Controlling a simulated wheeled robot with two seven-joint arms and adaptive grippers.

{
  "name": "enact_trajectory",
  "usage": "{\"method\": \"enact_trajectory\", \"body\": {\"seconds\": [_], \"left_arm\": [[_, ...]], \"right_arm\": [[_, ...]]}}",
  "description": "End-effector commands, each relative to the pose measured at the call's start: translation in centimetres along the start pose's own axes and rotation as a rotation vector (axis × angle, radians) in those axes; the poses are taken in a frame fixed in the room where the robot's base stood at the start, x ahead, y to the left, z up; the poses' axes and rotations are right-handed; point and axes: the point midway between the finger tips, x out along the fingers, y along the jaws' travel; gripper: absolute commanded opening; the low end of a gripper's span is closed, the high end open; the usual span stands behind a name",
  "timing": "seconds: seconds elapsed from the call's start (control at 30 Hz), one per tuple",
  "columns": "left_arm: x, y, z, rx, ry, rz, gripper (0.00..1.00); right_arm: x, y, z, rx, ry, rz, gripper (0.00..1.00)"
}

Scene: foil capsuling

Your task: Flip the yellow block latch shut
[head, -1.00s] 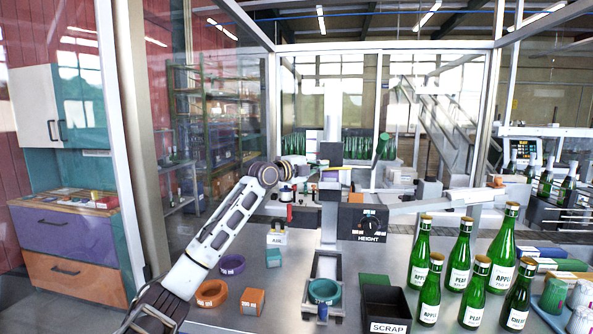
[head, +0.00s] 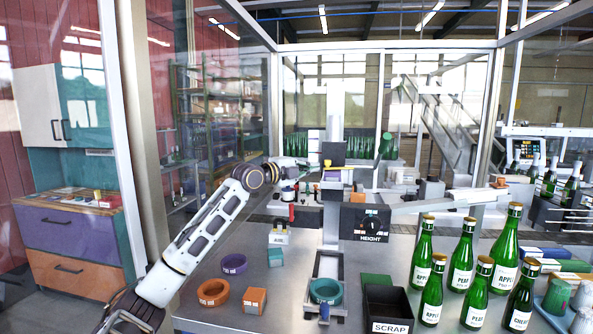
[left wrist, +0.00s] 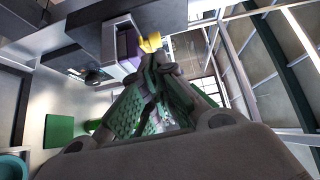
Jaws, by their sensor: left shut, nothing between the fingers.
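A small yellow block (left wrist: 150,43) shows in the left wrist view, just beyond my fingertips, beside a grey bracket with a purple part. I cannot tell whether the fingers touch it. The latch's exact angle is too small to tell. My right gripper is out of view.
A black SCRAP bin (head: 388,306), a green ring (head: 325,291), an orange ring (head: 213,292) and a purple ring (head: 234,264) are on the bench. Several green bottles (head: 460,270) stand at the right. Glass panels and metal posts surround the machine.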

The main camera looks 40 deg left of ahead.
Motion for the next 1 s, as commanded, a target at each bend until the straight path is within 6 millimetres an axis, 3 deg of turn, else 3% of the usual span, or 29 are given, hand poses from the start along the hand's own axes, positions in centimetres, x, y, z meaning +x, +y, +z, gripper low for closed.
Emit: {"method": "enact_trajectory", "body": {"seconds": [1.0], "left_arm": [[-5.0, 0.1, 0.0, 0.001, 0.0, 0.002, 0.0]], "right_arm": [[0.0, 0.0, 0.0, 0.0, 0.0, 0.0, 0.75]]}}
